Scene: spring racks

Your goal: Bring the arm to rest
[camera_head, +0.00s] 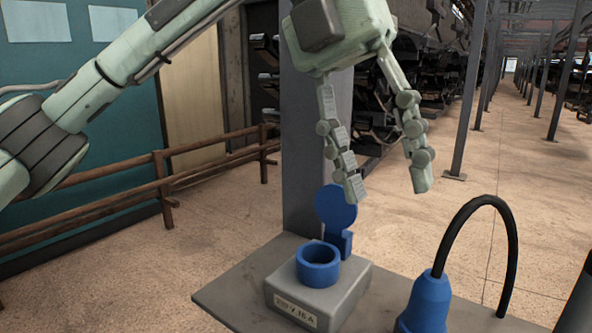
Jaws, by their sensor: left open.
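My left gripper (388,190) hangs fingers down in the upper middle of the head view. Its two fingers are spread apart with nothing between them. It is above the grey socket box (345,293), which has a round blue socket (318,266) on top. The socket's blue lid (336,207) stands open behind the opening. A blue plug (428,303) with a black cable (512,235) arching from its top stands to the right of the box, apart from it. The plug's lower end is cut off by the frame. My right gripper is not in view.
The box sits on a grey shelf (235,295) in front of a grey post (300,150). A wooden rail (100,200) runs along the left. Racks (440,70) and metal posts line the background. Open floor lies beyond the shelf.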

